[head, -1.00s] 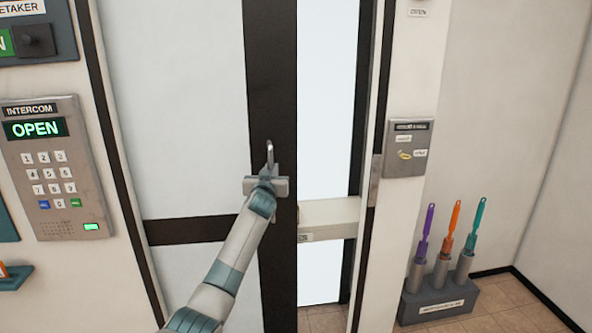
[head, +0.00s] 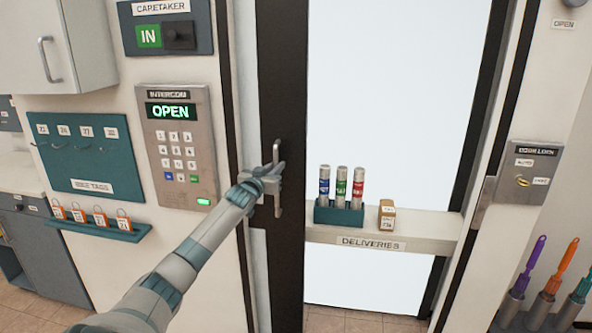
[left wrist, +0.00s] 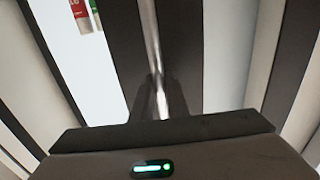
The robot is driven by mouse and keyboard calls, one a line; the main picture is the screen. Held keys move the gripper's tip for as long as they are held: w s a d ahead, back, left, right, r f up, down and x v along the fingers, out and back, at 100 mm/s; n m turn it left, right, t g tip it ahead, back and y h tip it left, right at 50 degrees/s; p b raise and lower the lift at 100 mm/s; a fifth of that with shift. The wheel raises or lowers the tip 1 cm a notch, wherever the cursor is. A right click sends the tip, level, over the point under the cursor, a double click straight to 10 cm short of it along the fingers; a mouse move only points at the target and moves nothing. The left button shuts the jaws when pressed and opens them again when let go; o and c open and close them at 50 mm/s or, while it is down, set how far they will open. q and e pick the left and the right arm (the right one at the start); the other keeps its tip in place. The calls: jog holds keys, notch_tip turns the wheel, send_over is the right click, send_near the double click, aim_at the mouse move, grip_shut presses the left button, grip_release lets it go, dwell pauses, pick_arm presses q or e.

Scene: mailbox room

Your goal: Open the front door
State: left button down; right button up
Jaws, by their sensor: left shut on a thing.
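The front door (head: 284,80) has a dark edge frame and a pale pane, and its panel looks narrow at this angle. It stands well open, with a wide bright gap to its right. A vertical metal bar handle (head: 278,208) is on the dark frame. My left gripper (head: 272,180) is shut around the middle of this handle. In the left wrist view the handle (left wrist: 152,50) runs straight down between the fingers (left wrist: 158,105). My right gripper is in neither view.
A deliveries shelf (head: 420,231) shows in the gap, with a rack of three tubes (head: 340,214) and a small box (head: 387,216). The intercom (head: 178,148) reading OPEN is on the wall to the left. A lock plate (head: 528,178) is to the right.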

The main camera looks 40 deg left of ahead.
pick_arm(q)
jog(key=shift+s+a, duration=0.4)
jog(key=shift+a, duration=0.2)
jog(key=c, duration=1.7)
grip_release()
jog(key=shift+w+d+f, duration=0.1)
jog(key=shift+w, duration=0.05)
jog(key=shift+c, duration=0.2)
jog(key=shift+s, duration=0.2)
